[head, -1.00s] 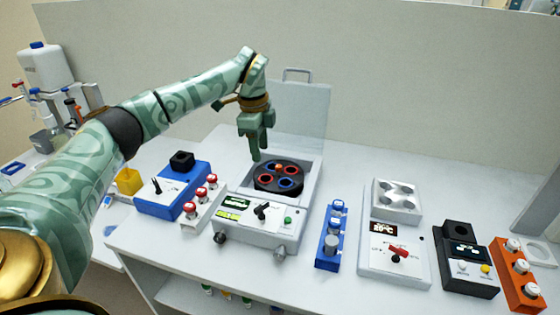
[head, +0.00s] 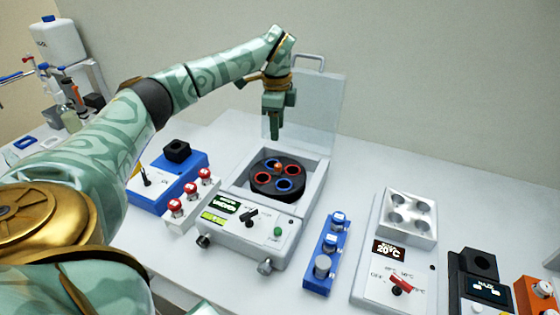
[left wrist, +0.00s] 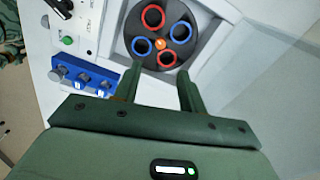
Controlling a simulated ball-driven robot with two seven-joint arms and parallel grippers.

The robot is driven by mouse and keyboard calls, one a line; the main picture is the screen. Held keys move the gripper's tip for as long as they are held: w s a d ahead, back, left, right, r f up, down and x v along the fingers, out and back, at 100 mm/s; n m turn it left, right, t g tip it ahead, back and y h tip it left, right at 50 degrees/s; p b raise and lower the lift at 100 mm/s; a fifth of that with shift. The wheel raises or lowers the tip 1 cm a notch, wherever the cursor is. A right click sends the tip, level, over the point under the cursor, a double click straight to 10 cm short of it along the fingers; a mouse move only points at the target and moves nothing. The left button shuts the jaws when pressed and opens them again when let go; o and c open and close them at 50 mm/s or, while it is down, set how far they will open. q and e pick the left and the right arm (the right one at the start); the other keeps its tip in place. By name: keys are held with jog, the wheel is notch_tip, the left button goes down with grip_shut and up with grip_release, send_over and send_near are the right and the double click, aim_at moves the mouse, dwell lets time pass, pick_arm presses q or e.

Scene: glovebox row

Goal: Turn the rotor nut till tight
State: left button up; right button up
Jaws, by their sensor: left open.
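The rotor nut (head: 278,168) is a small orange knob at the centre of the dark round rotor (head: 276,190). The rotor has red and blue ringed holes and sits in the open centrifuge (head: 247,236). My left gripper (head: 274,134) hangs above the rotor with its fingers pointing down, apart from the nut. In the left wrist view the nut (left wrist: 160,44) shows beyond the two spread fingers (left wrist: 160,85), roughly in line with the gap between them. The gripper is open and empty. My right gripper is not in view.
The centrifuge's clear lid (head: 318,110) stands raised behind the rotor. A rack with red-capped tubes (head: 188,200) and a blue device (head: 170,172) stand left. A blue rack (head: 325,255) and a heater block (head: 396,262) stand right.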

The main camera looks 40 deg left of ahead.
aim_at(278, 165)
pick_arm(q)
notch_tip(278, 165, down, 12)
jog(key=shift+w+f+b, duration=0.15)
jog(key=shift+f+b, duration=0.05)
jog(key=shift+b, duration=0.95)
grip_shut()
